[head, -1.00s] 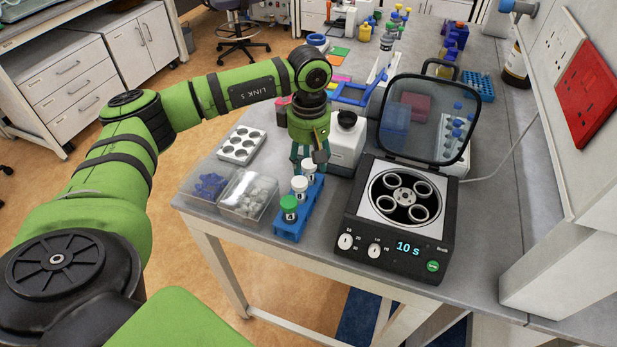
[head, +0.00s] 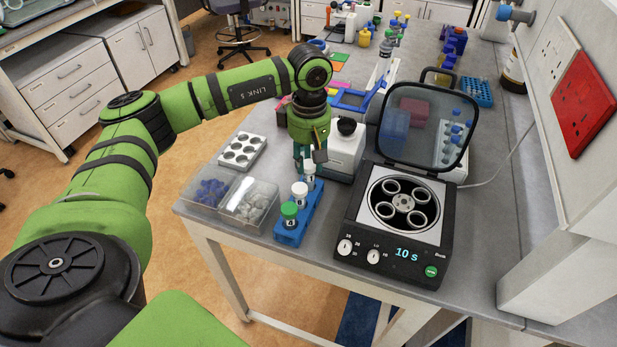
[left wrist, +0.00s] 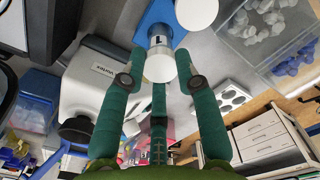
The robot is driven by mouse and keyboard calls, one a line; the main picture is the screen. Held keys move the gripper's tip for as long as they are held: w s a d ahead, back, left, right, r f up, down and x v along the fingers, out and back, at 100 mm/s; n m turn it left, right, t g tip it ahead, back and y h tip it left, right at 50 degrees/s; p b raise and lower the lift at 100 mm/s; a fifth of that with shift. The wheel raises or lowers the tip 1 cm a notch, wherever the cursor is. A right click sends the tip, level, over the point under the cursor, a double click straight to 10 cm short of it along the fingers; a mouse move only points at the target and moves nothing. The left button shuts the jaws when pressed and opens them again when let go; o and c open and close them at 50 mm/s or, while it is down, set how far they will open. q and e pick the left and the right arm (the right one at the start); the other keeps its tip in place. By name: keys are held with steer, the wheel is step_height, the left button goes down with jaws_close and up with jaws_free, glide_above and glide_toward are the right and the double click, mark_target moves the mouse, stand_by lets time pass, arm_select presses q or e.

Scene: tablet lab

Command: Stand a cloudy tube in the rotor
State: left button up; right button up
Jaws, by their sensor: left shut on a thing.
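A blue rack (head: 291,228) holds a green-capped tube (head: 289,212) at the front and a white-capped tube (head: 299,193) behind it. My left gripper (head: 309,166) points down at the rack's far end, shut on another white-capped tube (head: 309,172). In the left wrist view, this tube's cap (left wrist: 160,68) sits between the fingertips and its labelled body runs toward the rack. I cannot tell whether its lower end is clear of the rack, or whether its contents are cloudy. The rotor (head: 403,201) in the open centrifuge shows several ring-shaped, empty-looking positions. My right gripper is not in view.
The centrifuge (head: 352,262) displays 10 s, its clear lid (head: 425,128) raised behind. A white device (head: 343,155) stands between my left gripper and the lid. Clear bins (head: 262,218) and a white tray with round wells (head: 240,152) are left of the rack.

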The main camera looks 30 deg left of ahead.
arm_select(q)
steer(key=shift+r+p, duration=1.45)
steer(key=shift+r, duration=1.4)
steer(key=shift+r, duration=0.1)
step_height(320, 180, up, 6)
steer(key=p, duration=0.4)
steer(key=shift+r, duration=0.25)
steer(key=d+b, duration=0.1)
steer(key=d, duration=1.7)
steer(key=shift+w+d+b, duration=0.15)
steer(key=shift+d+b, duration=0.15)
step_height(320, 180, down, 4)
steer(key=b, duration=0.3)
steer(key=shift+r+b, duration=0.15)
steer(key=shift+b, duration=0.25)
